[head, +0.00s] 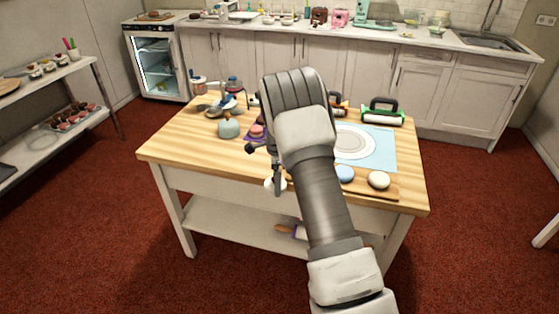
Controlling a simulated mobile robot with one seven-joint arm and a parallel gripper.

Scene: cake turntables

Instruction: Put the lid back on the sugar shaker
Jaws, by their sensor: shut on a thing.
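My gripper (278,173) is mostly hidden behind my arm, in front of the table's near edge. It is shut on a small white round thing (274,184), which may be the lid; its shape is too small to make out. I cannot tell for certain which thing is the sugar shaker. A pale blue rounded pot (228,128) stands on the left half of the table, to the left of and beyond my gripper. Taller containers (234,86) stand at the table's back left corner. My arm covers the table's middle.
The wooden table (180,150) carries a blue mat with a white turntable (355,142), a board with a blue and a white round piece (378,180), and a green-and-black item (382,110). A purple-based pink item (257,131) sits near my gripper. A lower shelf (225,212) runs underneath.

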